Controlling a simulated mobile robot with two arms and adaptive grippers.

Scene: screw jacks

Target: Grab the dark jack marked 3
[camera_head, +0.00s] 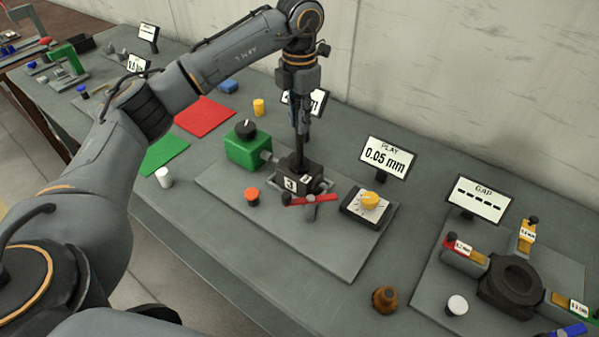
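The dark jack marked 3 (292,184) sits on a grey plate (240,203) on the bench, with its white label facing me. My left gripper (301,158) points straight down, with its fingertips at the top of the jack. The fingers look narrow from this side and their tips merge with the dark jack, so I cannot tell whether they are shut on it. My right gripper is not in view.
Close around the jack are a green box with a black knob (246,148), an orange button (252,196), a red bar (313,200) and a yellow button (369,201). A "PLAY 0.05 mm" sign (387,158) stands behind. A gap gauge station (512,283) is at right.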

